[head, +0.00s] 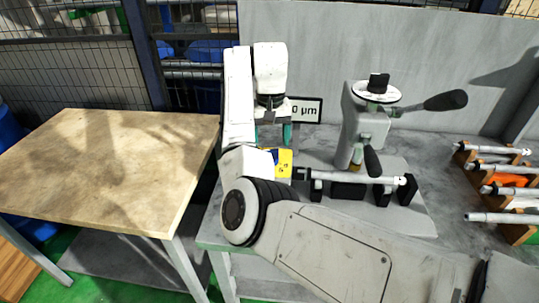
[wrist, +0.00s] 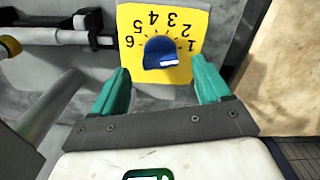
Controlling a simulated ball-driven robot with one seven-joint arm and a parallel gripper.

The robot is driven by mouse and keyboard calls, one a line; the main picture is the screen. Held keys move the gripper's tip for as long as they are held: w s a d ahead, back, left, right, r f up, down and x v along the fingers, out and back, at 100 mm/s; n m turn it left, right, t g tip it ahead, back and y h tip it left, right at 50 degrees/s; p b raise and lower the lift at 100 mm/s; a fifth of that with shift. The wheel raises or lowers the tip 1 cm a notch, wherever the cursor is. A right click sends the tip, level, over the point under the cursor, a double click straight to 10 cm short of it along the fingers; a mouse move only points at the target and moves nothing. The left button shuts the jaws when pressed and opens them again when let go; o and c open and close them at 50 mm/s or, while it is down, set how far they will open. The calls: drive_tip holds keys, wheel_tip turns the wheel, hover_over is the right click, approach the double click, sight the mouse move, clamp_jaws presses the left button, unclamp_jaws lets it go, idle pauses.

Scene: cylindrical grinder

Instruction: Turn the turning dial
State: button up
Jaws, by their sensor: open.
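The turning dial (wrist: 161,53) is a blue half-round knob with a white mark on a yellow plate (wrist: 185,18) numbered 1 to 6. In the wrist view the plate appears upside down and the white mark lies at the knob's lower right edge. In the head view the yellow plate (head: 284,160) shows beside my arm, partly hidden by it. My gripper (wrist: 160,85) has two teal fingers, open and apart, one on each side below the knob in the wrist view. Nothing is between the fingers. In the head view my gripper (head: 272,133) is above the plate.
A grey grinder (head: 366,125) with a black-knobbed lever (head: 445,101) stands right of my gripper. A shaft (head: 350,178) lies across its front. A rack of several shafts (head: 510,190) is at the right. A wooden table (head: 110,160) at the left is bare.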

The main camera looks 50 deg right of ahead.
sight(270, 151)
drive_tip(key=shift+f+p, duration=0.35)
drive_tip(key=shift+f, duration=2.25)
drive_tip(key=shift+c, duration=0.2)
drive_tip(key=c, duration=0.9)
